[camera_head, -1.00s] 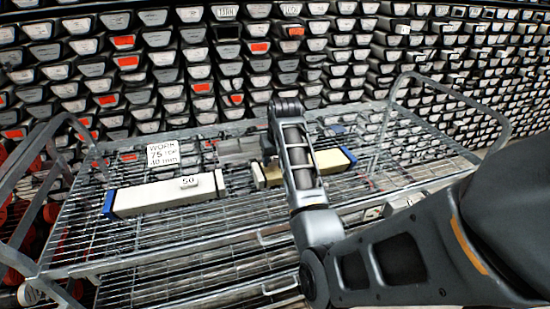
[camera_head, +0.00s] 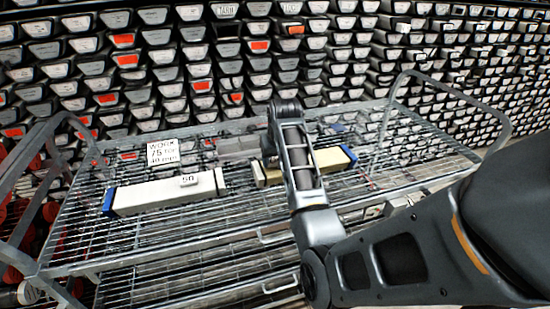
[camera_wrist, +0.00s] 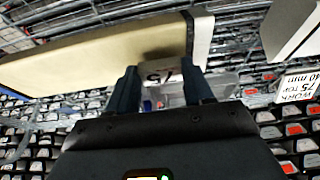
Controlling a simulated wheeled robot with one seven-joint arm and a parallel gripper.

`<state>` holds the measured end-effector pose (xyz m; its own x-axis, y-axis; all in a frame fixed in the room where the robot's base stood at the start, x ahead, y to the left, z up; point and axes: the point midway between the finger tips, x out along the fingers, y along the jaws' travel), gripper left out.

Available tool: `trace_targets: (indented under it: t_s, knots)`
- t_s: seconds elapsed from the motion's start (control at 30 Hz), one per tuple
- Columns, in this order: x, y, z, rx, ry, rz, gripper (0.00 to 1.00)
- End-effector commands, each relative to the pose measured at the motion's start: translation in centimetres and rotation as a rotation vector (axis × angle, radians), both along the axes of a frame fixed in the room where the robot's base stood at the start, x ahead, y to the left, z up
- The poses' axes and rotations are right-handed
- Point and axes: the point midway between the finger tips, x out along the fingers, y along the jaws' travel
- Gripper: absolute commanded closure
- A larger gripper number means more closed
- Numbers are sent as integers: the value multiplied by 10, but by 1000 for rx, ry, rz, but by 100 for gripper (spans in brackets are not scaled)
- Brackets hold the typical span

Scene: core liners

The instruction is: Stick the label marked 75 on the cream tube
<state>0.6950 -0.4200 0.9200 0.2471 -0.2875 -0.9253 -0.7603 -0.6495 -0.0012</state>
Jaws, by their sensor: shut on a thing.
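The cream tube (camera_head: 335,160) lies on the cart's wire shelf, partly hidden behind my arm in the head view. In the wrist view the cream tube (camera_wrist: 90,62) runs across the upper left, with a pale end cap at its right end. In the head view the fingers and label are hidden behind my arm.
A white tube (camera_head: 165,192) with a blue end and a label marked 50 (camera_head: 189,180) lies to the left. A sign (camera_head: 163,152) reading WORK 75 TOP 40 mm stands behind it. A grey bin (camera_head: 237,148) is behind, between the tubes. The cart's rails (camera_head: 510,110) rise at both ends.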

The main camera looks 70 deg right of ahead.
Motion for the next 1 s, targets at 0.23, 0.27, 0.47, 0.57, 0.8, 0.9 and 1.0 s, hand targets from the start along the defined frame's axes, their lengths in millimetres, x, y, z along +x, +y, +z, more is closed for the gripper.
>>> trace_targets:
  t_s: [0.23, 0.27, 0.47, 0.57, 0.8, 0.9, 1.0]
  knots:
    - [0, 0, -6, 0, 0, 0, 91]
    - [0, 0, -7, 0, 0, 0, 91]
    - [0, 0, -11, 0, 0, 0, 91]
    - [0, 0, -13, 0, 0, 0, 91]
    - [0, 0, -13, 0, 0, 0, 91]
    - [0, 0, -13, 0, 0, 0, 46]
    - [0, 0, -13, 0, 0, 0, 36]
